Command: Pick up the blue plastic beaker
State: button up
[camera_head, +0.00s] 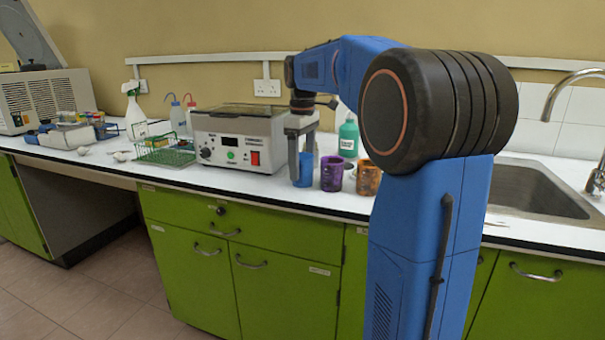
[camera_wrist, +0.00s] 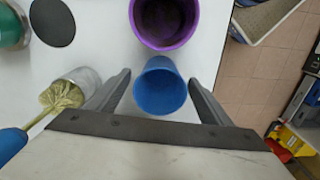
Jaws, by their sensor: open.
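The blue plastic beaker (camera_head: 305,170) stands upright on the white counter near its front edge. In the wrist view the blue beaker (camera_wrist: 160,88) is seen from above, open and empty, between the two fingers. My gripper (camera_head: 301,150) is over it, pointing down; its fingers (camera_wrist: 160,80) are spread, one on each side of the beaker. Gaps show between the beaker and both fingers in the wrist view. Part of the beaker is hidden behind a finger in the head view.
A purple beaker (camera_head: 332,173) stands close beside it, then a brown-orange beaker (camera_head: 367,178). A grey box-shaped instrument (camera_head: 238,138) is just left of my gripper. A green bottle (camera_head: 348,138) stands behind. A glass with a brush (camera_wrist: 78,85) is near the left finger.

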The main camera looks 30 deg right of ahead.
jog(key=c, duration=1.1)
jog(key=shift+c, duration=0.2)
